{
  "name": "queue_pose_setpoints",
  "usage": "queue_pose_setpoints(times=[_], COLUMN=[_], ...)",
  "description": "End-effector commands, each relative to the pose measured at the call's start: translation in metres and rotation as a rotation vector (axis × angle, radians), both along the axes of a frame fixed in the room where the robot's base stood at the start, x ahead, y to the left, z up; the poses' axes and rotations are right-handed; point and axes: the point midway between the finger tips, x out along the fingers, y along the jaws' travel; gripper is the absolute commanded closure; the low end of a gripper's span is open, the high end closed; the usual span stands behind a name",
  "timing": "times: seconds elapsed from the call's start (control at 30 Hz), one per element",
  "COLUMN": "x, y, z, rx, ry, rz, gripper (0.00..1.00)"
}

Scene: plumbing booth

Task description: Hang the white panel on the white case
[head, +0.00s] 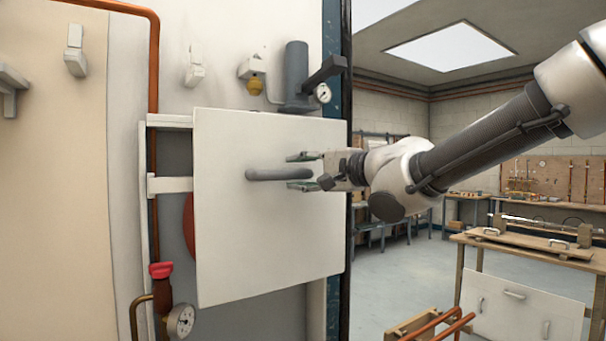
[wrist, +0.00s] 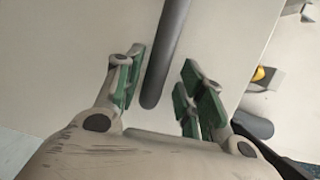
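The white panel (head: 260,245) is upright in front of the white case (head: 170,122), covering most of it. The case's left frame and part of its inside show to the left of the panel. Whether the panel is hooked on the case is hidden. A grey bar handle (head: 280,174) crosses the panel's front; it also shows in the wrist view (wrist: 165,50). My gripper (head: 292,172) is open, with one finger above and one below the handle's right end. In the wrist view its green-padded fingers (wrist: 161,75) stand on both sides of the handle, with gaps.
A grey pipe fitting with a gauge (head: 322,93) sits above the panel. A red-topped valve (head: 161,270) and another gauge (head: 180,321) are below left. A copper pipe (head: 154,60) runs down the wall.

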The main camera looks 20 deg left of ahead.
Motion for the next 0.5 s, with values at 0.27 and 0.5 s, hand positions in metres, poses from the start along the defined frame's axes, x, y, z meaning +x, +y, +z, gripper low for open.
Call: queue_pose_setpoints(times=[0.27,0.5], x=[0.0,-0.011], y=[0.0,-0.026], z=[-0.003,0.0], rx=[-0.005,-0.002], ry=[0.005,0.002], rz=[-0.001,-0.003], gripper=[0.57,0.57])
